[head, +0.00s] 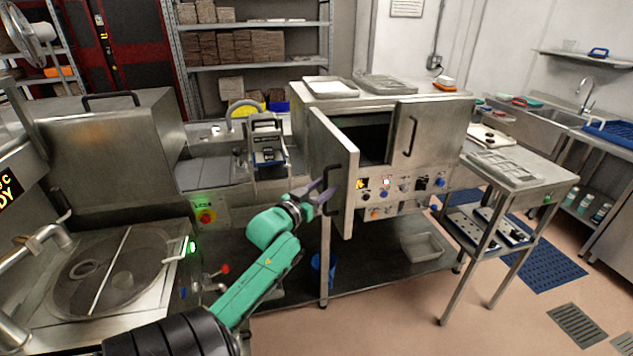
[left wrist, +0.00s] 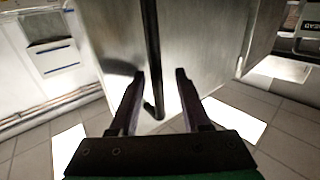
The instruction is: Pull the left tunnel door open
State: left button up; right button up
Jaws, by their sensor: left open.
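The left tunnel door (head: 331,170) is a steel panel standing swung open at the left of the tunnel's front. Its black handle (head: 327,189) faces my left gripper. The dark tunnel opening (head: 372,138) shows between it and the shut right door (head: 424,127). My left gripper (head: 322,193) is open beside the handle. In the left wrist view the black handle (left wrist: 152,60) runs down between the open fingers (left wrist: 158,98), which do not visibly press on it. My right gripper is not in view.
A control panel (head: 401,184) with knobs sits under the doors. A steel vat (head: 115,272) stands at the left, and a steel side table (head: 517,168) at the right. A grey bin (head: 422,247) rests on the low shelf. The floor in front is clear.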

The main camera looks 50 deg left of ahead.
pick_arm(q)
jog(key=b+v, duration=0.4)
jog(key=v, duration=1)
jog(key=shift+s, duration=0.2)
jog(key=shift+a, duration=0.1)
